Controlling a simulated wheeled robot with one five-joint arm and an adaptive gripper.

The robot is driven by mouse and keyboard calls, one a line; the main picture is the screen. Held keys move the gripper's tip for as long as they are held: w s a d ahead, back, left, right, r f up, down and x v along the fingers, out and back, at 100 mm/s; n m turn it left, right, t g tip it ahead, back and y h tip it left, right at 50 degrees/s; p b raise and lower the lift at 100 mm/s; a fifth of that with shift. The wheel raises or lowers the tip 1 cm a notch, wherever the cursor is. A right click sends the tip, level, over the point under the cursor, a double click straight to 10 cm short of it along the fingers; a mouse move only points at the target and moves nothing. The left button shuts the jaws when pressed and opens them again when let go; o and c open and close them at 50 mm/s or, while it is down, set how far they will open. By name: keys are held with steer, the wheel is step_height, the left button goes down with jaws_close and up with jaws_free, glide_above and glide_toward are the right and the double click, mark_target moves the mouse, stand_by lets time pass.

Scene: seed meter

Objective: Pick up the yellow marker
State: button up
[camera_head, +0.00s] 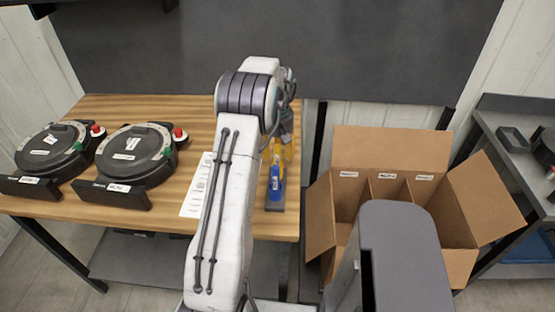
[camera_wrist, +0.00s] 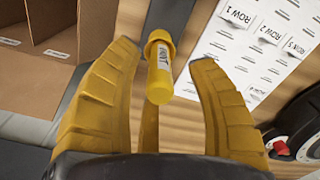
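The yellow marker (camera_wrist: 160,75) shows in the wrist view between my gripper's two yellow fingers, with its thicker end toward the top of the picture and a white label on its side. My gripper (camera_wrist: 165,58) is open around it, with a gap visible on both sides. In the head view my gripper (camera_head: 281,152) is at the right end of the wooden table, partly hidden by my arm. Yellow shows there above a blue item (camera_head: 276,183), but I cannot tell marker from fingers.
A dark grey strip (camera_head: 275,207) lies under the blue item. A printed sheet (camera_head: 197,186) with row labels lies to its left. Two round black devices (camera_head: 136,156) (camera_head: 52,147) stand farther left on the wooden table (camera_head: 197,108). An open cardboard box (camera_head: 390,147) with compartments is at right.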

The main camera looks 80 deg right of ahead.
jaws_close()
stand_by(0.3)
